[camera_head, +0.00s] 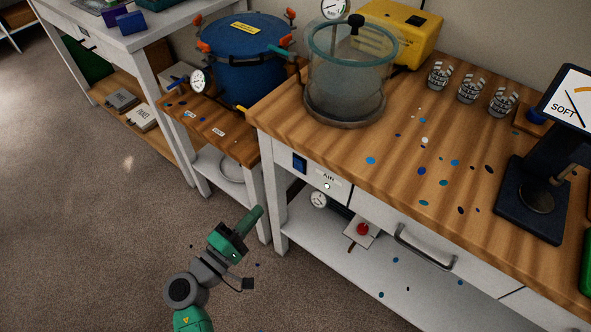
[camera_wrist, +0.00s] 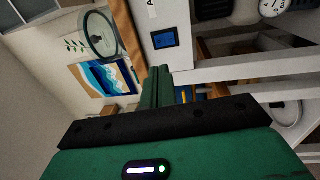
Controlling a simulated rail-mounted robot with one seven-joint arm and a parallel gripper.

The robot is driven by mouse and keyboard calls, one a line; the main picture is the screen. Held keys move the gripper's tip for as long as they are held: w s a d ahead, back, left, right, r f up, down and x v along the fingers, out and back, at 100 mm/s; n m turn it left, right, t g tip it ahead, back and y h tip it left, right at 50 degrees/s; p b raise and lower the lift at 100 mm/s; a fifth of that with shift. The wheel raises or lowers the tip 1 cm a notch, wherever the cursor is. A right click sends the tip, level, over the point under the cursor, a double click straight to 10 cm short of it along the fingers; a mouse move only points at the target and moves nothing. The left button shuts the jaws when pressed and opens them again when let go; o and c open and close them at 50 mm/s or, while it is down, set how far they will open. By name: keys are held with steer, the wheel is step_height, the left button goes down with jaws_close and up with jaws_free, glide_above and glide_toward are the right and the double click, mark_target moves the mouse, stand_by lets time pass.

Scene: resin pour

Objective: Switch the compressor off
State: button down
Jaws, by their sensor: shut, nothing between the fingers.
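A blue rocker switch (camera_head: 299,163) sits on the white front panel (camera_head: 318,178) of the bench, beside a label reading AIR. The switch also shows in the wrist view (camera_wrist: 164,38), just beyond my fingertips; which way it is tipped is too small to tell. My green gripper (camera_head: 256,213) is shut and empty, in front of the bench and below and left of the switch, apart from it. In the wrist view its fingers (camera_wrist: 157,74) point toward the panel. I cannot tell which object is the compressor's body.
The wooden bench top (camera_head: 390,140) overhangs the panel. A drawer handle (camera_head: 424,247) juts out at right. A gauge (camera_head: 318,199) and a red knob (camera_head: 362,229) are below the bench. A blue pot (camera_head: 245,60) stands on a lower bench at left. Open floor (camera_head: 90,240) lies left.

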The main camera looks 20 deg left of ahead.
mark_target(299, 164)
steer(key=shift+s, duration=0.2)
steer(key=b+x, duration=0.3)
steer(key=x, duration=1.1)
steer(key=shift+w+r+b, duration=0.1)
steer(key=shift+b, duration=0.25)
